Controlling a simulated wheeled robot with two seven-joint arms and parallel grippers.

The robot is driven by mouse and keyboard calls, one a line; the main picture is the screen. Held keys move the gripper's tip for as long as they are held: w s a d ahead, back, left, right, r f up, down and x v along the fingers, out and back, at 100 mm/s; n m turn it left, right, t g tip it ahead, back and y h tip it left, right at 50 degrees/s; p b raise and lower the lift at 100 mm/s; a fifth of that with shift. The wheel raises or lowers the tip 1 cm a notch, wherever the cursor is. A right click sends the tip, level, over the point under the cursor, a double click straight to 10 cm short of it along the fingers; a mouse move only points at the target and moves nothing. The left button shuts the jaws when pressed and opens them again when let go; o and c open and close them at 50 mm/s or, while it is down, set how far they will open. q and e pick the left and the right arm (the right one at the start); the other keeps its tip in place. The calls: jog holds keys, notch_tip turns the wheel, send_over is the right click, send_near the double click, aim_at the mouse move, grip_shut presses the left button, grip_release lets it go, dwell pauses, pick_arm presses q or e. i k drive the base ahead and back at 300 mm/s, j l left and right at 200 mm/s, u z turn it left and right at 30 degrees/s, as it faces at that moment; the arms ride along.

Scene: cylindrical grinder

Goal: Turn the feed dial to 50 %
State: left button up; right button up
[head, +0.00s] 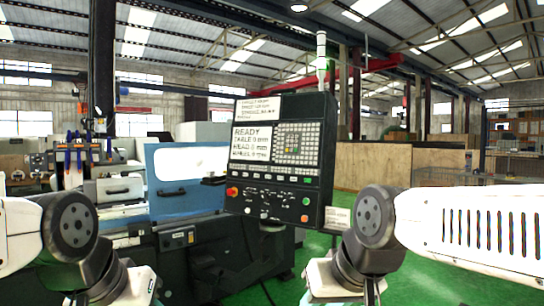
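The grinder's control panel (283,148) stands upright in the middle of the head view, tilted a little. Its screen (256,140) reads READY with further lines of text. Below the keypad (297,144) is a lower strip with small knobs and buttons. My two arms come in low at left and right; the gripper fingers are not visible.
The blue grinder body (187,180) with a window is left of the panel. A signal tower (321,60) rises behind it. A wooden partition (385,167) and a wire cage (450,174) stand at the right. Green floor (318,248) shows between panel and right arm.

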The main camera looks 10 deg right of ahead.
aim_at(286, 199)
jog(key=i+l+z, duration=0.35)
jog(key=i+z, duration=0.4)
jog(key=i, duration=0.1)
